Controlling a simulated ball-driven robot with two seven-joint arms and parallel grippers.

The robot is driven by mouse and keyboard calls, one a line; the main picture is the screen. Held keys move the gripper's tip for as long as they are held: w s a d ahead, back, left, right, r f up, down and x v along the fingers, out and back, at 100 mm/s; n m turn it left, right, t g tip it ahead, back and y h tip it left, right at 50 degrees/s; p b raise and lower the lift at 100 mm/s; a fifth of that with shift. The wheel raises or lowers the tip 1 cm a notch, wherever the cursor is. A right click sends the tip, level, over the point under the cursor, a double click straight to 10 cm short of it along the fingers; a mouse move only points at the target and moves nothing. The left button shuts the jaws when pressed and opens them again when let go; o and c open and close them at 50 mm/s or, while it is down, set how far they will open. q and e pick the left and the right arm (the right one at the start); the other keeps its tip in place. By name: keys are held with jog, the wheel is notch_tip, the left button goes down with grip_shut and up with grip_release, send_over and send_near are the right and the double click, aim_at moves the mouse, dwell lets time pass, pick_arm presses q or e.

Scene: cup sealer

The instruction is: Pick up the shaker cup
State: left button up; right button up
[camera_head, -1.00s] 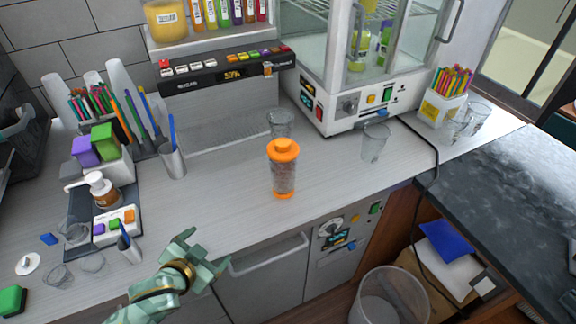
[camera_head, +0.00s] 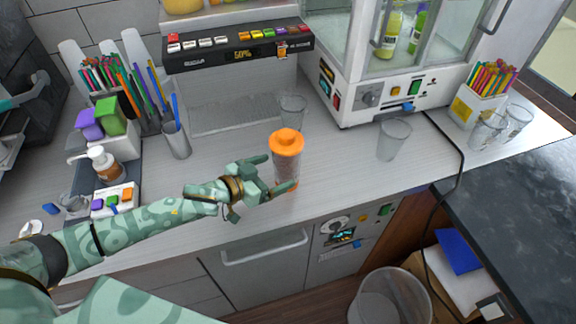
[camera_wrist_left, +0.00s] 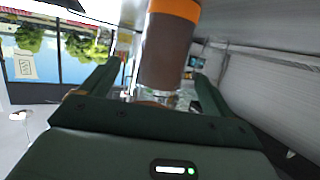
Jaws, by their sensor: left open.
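In the left wrist view the cup (camera_wrist_left: 166,55) stands between the two open fingers of the gripper (camera_wrist_left: 155,85). I cannot tell whether either finger touches it. My right gripper is in neither view.
Clear cups stand behind the shaker cup (camera_head: 293,112) and to its right (camera_head: 393,138). A dispenser with buttons (camera_head: 240,50) and a glass-fronted machine (camera_head: 390,95) stand at the back. A pump bottle (camera_head: 102,164) is at the left. A bin (camera_head: 390,300) stands on the floor.

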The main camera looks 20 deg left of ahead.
pick_arm(q)
jog(key=shift+w+d, duration=0.15)
jog(key=shift+w, duration=0.05)
jog(key=x, duration=0.5)
jog(key=shift+w+f+b, duration=0.15)
jog(key=shift+f+b, duration=0.05)
jog(key=shift+b, duration=0.1)
jog(key=shift+r, duration=0.1)
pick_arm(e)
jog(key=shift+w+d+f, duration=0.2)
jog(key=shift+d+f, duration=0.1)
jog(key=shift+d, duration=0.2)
pick_arm(q)
jog(key=c, duration=1.4)
